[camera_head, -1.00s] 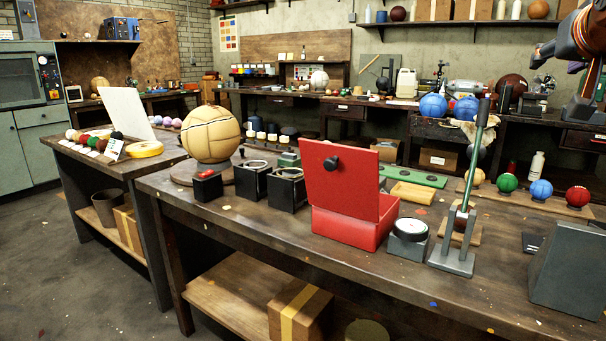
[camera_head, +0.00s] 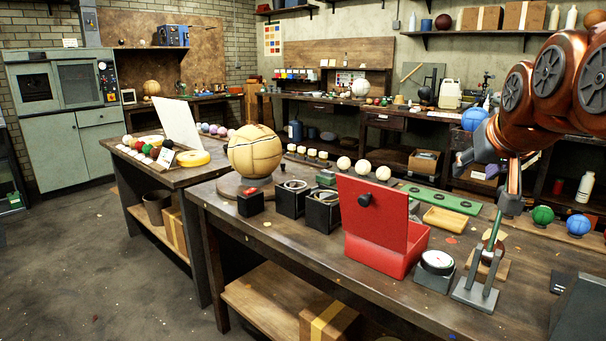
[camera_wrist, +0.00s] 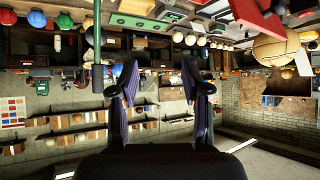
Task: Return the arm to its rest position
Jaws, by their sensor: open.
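My arm (camera_head: 548,115) reaches in from the upper right of the head view, in copper and dark grey. My gripper (camera_head: 486,182) hangs at its end with the fingers spread, above the far right of the front workbench (camera_head: 290,240). Nothing shows between the fingers. In the wrist view, which is upside down, my gripper (camera_wrist: 160,76) has two dark fingers apart with an empty gap.
A large tan ball (camera_head: 255,152) sits on a stand farther left. Open floor (camera_head: 80,260) lies at left.

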